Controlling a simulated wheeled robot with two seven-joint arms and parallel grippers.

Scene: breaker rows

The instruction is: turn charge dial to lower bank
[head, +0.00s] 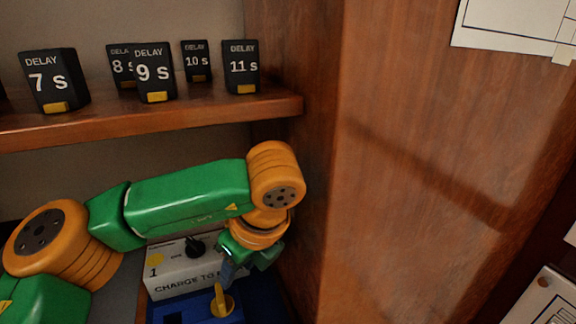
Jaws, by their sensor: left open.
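A pale box (180,281) marked "CHARGE TO", with the rest of the label hidden, stands under the shelf at the lower middle. It bears a black dial knob (195,246) on its upper face, with a yellow mark and a "1" to the left. I cannot read which bank the knob points to. In front is a blue block (180,317) with a yellow handle (221,301). My left gripper (229,275) is open and points down just right of the knob, above the yellow handle. It covers the box's right part. I cannot tell whether it touches anything. My right gripper is out of view.
A wooden shelf (200,108) above my left arm carries several black delay blocks, among them "7 s" (52,82) and "11 s" (241,68). A tall wooden panel (410,190) stands close to the right of my left wrist.

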